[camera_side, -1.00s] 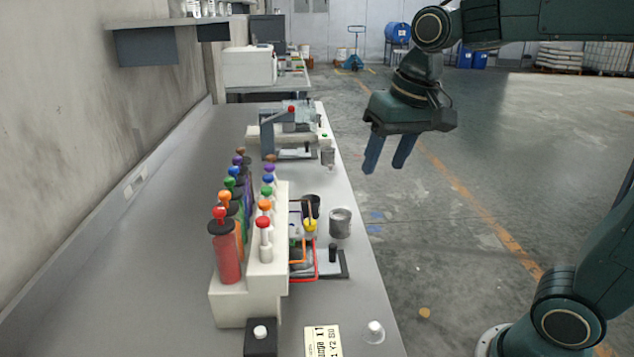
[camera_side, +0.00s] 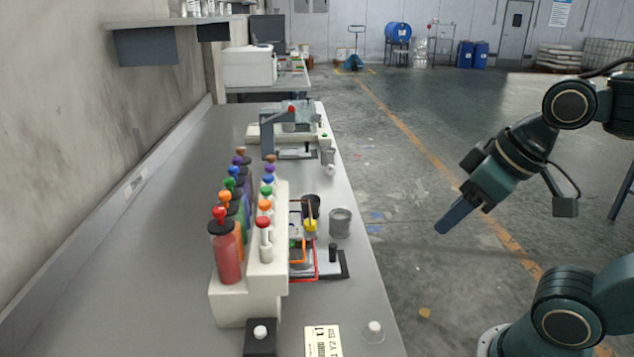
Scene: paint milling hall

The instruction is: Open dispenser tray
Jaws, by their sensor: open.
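The dispenser (camera_side: 265,290) is a cream block on the bench, with a row of coloured bottles and knobs along it; a red bottle (camera_side: 226,258) is nearest. My gripper (camera_side: 447,222) is right of the bench, over the floor, pointing down and left, well apart from the dispenser. It is open and empty; its fingers overlap from this side.
A grey metal can (camera_side: 340,222) and a dark cup (camera_side: 310,205) stand near the bench's right edge. A small clear cup (camera_side: 373,331) and a label card (camera_side: 322,341) are at the front. Another machine (camera_side: 290,125) is farther back. The bench's left half (camera_side: 130,270) is clear.

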